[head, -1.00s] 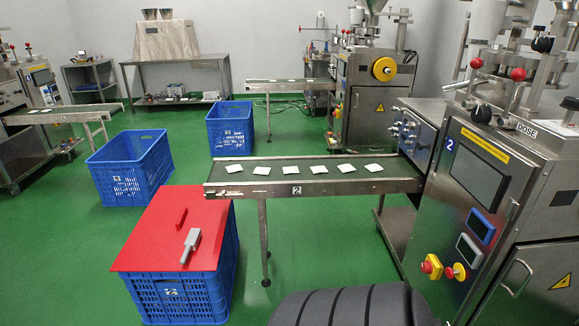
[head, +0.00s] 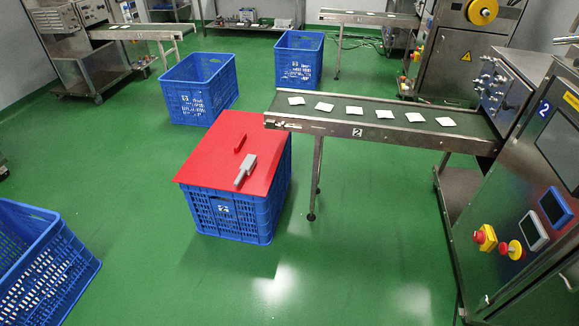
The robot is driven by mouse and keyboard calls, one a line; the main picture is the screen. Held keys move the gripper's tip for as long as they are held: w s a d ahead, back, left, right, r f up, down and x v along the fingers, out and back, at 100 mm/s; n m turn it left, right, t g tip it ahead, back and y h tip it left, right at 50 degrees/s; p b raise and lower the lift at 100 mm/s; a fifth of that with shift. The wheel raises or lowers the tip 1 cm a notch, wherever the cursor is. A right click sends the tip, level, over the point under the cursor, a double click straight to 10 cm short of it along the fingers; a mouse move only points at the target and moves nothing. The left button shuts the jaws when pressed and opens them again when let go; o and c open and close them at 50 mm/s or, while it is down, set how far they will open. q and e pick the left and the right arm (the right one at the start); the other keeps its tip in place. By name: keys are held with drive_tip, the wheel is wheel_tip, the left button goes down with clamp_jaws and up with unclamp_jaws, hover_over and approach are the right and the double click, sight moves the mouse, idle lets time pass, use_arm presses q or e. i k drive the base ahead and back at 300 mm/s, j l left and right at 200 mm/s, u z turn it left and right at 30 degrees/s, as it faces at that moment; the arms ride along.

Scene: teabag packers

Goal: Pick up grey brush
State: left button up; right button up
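The grey brush (head: 246,169) lies on a red board (head: 213,172) that covers the top of a blue crate (head: 236,215). Its narrow handle points toward the front left. A small red object (head: 243,139) lies on the board just behind the brush. Neither of my grippers shows in the head view.
A conveyor (head: 380,118) with several white teabags stands right of the covered crate, leading to a machine (head: 540,140). Open blue crates stand at the front left (head: 40,262), behind left (head: 199,90) and behind (head: 299,60). The green floor in front (head: 200,285) is clear.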

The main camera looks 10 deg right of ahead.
sight(248, 165)
drive_tip(key=u, duration=5.15)
drive_tip(key=z, duration=5.15)
drive_tip(key=i+j+z, duration=0.2)
drive_tip(key=i+j, duration=0.3)
